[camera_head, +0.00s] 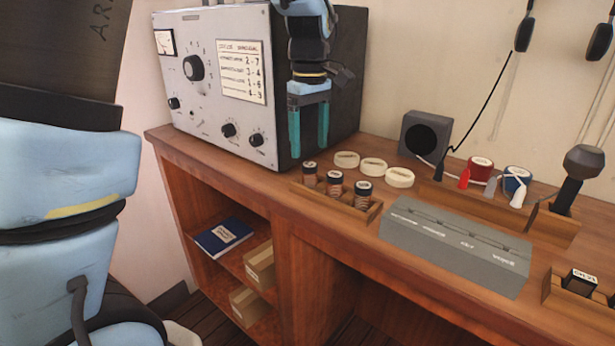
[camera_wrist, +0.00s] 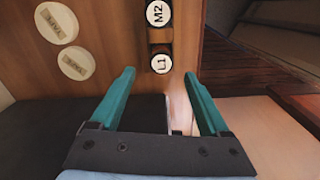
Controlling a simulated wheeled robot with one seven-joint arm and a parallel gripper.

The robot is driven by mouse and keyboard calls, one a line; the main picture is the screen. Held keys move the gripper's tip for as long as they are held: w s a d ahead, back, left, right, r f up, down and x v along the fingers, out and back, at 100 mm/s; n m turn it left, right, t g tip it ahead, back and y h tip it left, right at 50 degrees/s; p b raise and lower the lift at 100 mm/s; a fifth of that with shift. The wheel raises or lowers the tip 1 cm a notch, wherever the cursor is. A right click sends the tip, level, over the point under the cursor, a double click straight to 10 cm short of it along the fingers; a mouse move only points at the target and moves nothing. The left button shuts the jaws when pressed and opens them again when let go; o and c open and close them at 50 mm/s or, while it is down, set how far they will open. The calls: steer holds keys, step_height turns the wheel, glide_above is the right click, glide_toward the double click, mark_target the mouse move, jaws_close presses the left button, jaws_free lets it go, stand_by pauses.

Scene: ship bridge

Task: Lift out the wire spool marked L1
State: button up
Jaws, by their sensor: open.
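The wire spool marked L1 (camera_wrist: 161,62) shows in the wrist view, a dark spool with a white label on top, ahead of and between my fingertips. Its neighbour marked M2 (camera_wrist: 158,14) is just beyond it. In the head view the leftmost spool (camera_head: 310,174) in the wooden rack (camera_head: 345,210) fits L1 by its place, though its label is too small to read there. My gripper (camera_head: 308,150) is open and empty, pointing down above the left end of the rack. It also shows in the wrist view (camera_wrist: 159,76), with its teal fingers apart.
The grey radio cabinet (camera_head: 215,75) stands close behind and left of my gripper. Cream tape rolls (camera_head: 373,167) lie behind the rack. A grey box (camera_head: 455,245) is to its right. The desk's front edge is close to the rack.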

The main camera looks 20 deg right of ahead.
mark_target(309, 164)
steer(key=shift+s+f+p, duration=0.2)
steer(key=shift+f+p, duration=0.65)
steer(key=shift+f, duration=2.55)
jaws_close()
